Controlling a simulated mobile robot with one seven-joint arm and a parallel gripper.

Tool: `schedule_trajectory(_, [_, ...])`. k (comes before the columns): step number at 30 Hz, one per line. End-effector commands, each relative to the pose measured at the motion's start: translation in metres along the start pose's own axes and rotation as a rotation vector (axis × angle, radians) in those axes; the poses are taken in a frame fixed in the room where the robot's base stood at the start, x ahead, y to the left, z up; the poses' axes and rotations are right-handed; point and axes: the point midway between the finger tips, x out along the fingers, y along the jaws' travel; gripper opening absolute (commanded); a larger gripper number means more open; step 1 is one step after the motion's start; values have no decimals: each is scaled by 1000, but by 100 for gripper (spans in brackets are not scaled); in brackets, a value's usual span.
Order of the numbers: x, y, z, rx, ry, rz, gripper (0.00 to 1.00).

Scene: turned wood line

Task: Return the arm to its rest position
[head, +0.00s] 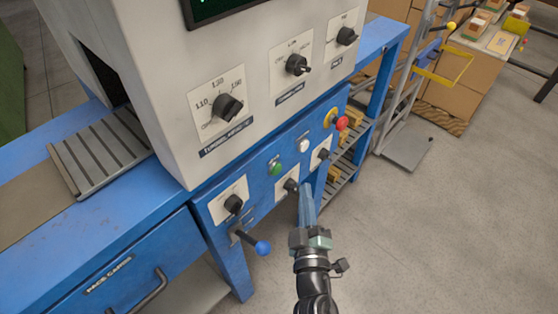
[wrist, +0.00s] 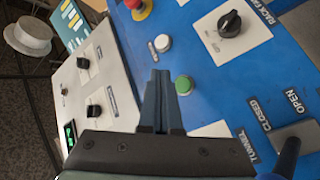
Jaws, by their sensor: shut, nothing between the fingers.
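My gripper (head: 307,190) is in front of the blue control panel of the machine, in the lower middle of the head view. Its narrow blue-grey fingers are together, with nothing seen between them. In the wrist view my gripper (wrist: 160,75) points at the panel, between the white button (wrist: 162,43) and the green button (wrist: 183,85). I cannot tell whether the fingertips touch the panel. The arm behind the gripper comes up from the bottom edge of the head view.
The blue panel (head: 255,190) carries several black knobs, a red button (head: 342,123) and a blue-ended lever (head: 262,247). Above it is a grey housing (head: 150,60) with more knobs. Open floor (head: 450,230) lies to the right. A hand truck (head: 405,150) and boxes stand behind.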

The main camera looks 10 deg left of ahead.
Motion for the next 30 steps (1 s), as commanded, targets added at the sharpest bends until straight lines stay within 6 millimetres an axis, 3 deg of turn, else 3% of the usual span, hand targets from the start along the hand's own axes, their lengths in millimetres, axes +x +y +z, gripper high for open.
schedule_trajectory(7, [2,3,-2,1,2,6,0])
schedule_trajectory(11, [16,35,-18,20,15,72,0])
schedule_trajectory(14, [35,87,-46,62,38,177,0])
schedule_trajectory(15, [42,112,-61,88,51,225,0])
schedule_trajectory(20, [53,216,-131,229,125,405,0])
schedule_trajectory(24, [40,297,-201,388,228,512,0])
schedule_trajectory(27, [19,346,-254,507,322,546,0])
schedule_trajectory(30, [-10,380,-306,610,425,541,0])
